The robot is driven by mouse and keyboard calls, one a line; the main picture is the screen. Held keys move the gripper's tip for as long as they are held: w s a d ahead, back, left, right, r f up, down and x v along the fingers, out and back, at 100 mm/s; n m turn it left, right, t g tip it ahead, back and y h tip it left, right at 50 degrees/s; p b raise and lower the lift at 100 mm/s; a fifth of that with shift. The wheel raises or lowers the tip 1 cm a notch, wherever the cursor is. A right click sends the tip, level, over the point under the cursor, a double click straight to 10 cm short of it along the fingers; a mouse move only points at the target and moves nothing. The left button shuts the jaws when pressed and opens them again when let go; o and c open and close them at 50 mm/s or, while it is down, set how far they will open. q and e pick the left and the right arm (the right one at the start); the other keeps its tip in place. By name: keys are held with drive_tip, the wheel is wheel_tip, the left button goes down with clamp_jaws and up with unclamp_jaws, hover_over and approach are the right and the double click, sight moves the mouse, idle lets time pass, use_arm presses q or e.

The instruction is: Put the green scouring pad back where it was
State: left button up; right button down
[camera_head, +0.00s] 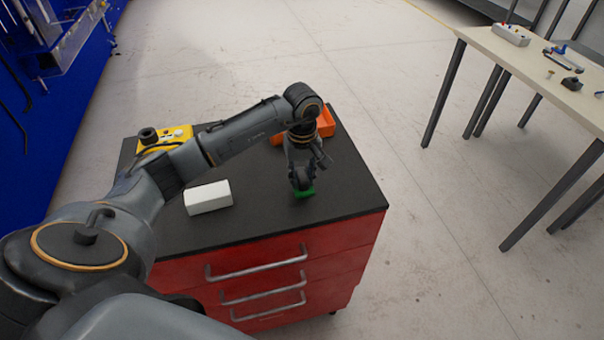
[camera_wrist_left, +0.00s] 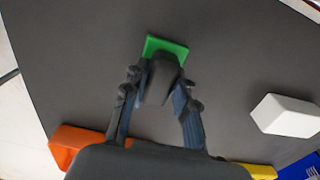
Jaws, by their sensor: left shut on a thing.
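The green scouring pad (camera_head: 304,193) shows at the tip of my left gripper (camera_head: 301,183), over the black top of the red drawer cabinet. In the left wrist view the green pad (camera_wrist_left: 165,46) sticks out beyond the fingers of my left gripper (camera_wrist_left: 160,80), which are shut on it. The fingers hide part of the pad. I cannot tell whether the pad touches the cabinet top (camera_head: 345,190). My right gripper is not in view.
A white block (camera_head: 208,198) lies left of the gripper. A yellow item (camera_head: 170,138) stands at the back left and an orange bin (camera_head: 325,124) behind the arm. The cabinet's right side is clear. A table (camera_head: 520,60) with several items stands far right.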

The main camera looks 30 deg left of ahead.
sight(303, 175)
use_arm(q)
drive_tip(key=shift+f, duration=0.2)
drive_tip(key=o, duration=1)
drive_tip(key=shift+r, duration=0.15)
drive_tip(key=shift+w+r, duration=0.1)
drive_tip(key=shift+r, duration=0.15)
wheel_tip(303, 175, up, 12)
drive_tip(key=b, duration=0.3)
drive_tip(key=shift+f, duration=0.2)
